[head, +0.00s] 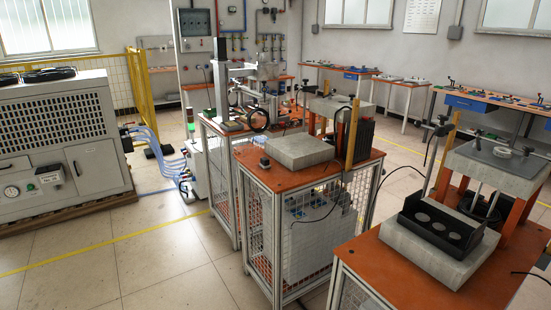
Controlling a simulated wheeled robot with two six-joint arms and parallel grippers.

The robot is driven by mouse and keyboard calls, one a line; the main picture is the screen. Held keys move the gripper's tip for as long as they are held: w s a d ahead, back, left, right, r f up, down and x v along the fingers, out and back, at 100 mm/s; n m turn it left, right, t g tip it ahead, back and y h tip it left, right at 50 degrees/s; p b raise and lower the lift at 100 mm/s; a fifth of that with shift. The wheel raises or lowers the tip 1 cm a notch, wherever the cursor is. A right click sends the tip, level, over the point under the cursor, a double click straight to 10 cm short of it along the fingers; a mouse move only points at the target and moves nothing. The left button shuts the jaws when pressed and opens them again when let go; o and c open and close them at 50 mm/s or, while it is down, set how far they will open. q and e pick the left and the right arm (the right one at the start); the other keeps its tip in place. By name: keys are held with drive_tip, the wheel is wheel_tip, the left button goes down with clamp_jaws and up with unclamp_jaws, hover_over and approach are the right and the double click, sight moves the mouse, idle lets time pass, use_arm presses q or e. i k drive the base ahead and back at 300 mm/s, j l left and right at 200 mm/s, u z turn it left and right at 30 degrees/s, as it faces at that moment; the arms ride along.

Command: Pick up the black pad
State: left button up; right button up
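A black, flat, raised-edge piece (467,248) lies on a pale grey block (422,254) on the nearest orange-topped cart (375,268) at the right. It has several round grey spots in a row, and it is the most pad-like black thing in view. I cannot tell for certain that it is the black pad. Neither of my grippers is in the head view.
A second orange-topped cart (262,173) in the middle carries another grey block (296,151) and a black ribbed box (362,140). A large grey machine (60,140) stands at the left. Tiled floor (150,240) is open at the front left.

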sight(264, 162)
drive_tip(key=z, duration=0.4)
drive_tip(key=i+j+z, duration=0.2)
drive_tip(key=z, duration=0.25)
drive_tip(key=i+j+z, duration=0.15)
drive_tip(key=j+z, duration=0.7)
drive_tip(key=i+j+z, duration=0.1)
drive_tip(key=j+z, duration=0.3)
